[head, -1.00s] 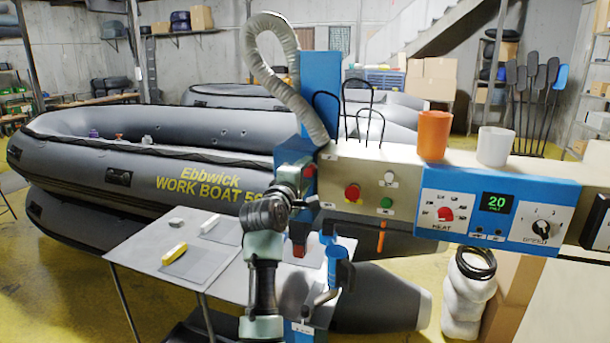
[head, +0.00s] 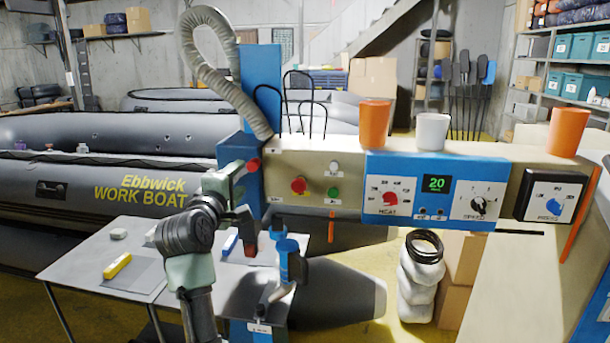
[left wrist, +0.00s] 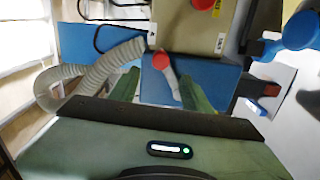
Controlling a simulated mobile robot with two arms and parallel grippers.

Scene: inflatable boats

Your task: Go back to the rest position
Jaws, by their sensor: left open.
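My left gripper (head: 236,178) is at the left end of the blue and beige machine (head: 290,158), by a lever with a red knob (head: 253,165). In the left wrist view its two green fingers (left wrist: 158,86) stand apart. The red-knobbed lever (left wrist: 162,62) shows in the gap between them, in front of a blue panel. The fingers look clear of the lever, but I cannot tell the exact gap. Nothing is held. My right gripper is not in view.
A grey hose (head: 215,70) curves above the machine's left end. Orange (head: 374,125) and white cups (head: 432,131) stand on top. A grey table (head: 85,262) with a yellow-handled tool (head: 117,265) is at the lower left, before the grey inflatable boat (head: 60,180).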

